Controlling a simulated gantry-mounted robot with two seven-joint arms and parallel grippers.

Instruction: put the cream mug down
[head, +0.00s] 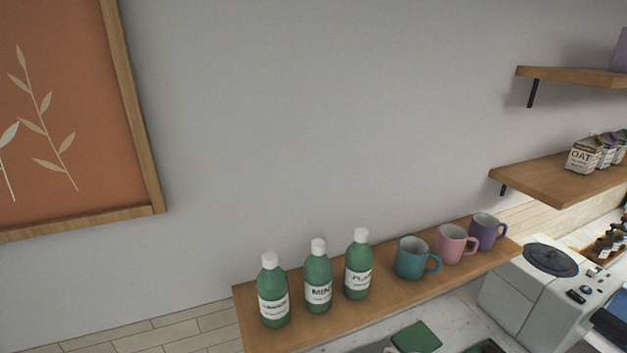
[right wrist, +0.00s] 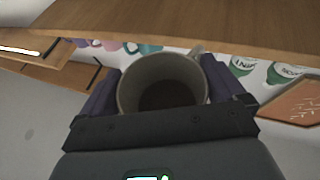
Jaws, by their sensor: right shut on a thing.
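In the right wrist view the cream mug (right wrist: 124,88) sits between the two dark fingers of my right gripper (right wrist: 163,90). The gripper is shut on the mug's body, one finger on each side. I look into the open mouth; the inside is dark at the bottom, and I cannot tell if it holds liquid. The handle (right wrist: 197,50) points toward the wooden shelf. The mug and right gripper are not in the head view. My left gripper is in neither view.
The wooden shelf (head: 390,302) holds several green bottles (head: 318,278), a teal mug (head: 411,260), a pink mug (head: 450,244) and a purple mug (head: 484,232). A white machine (head: 520,292) stands to the right. The shelf edge (right wrist: 230,45) crosses close to the held mug.

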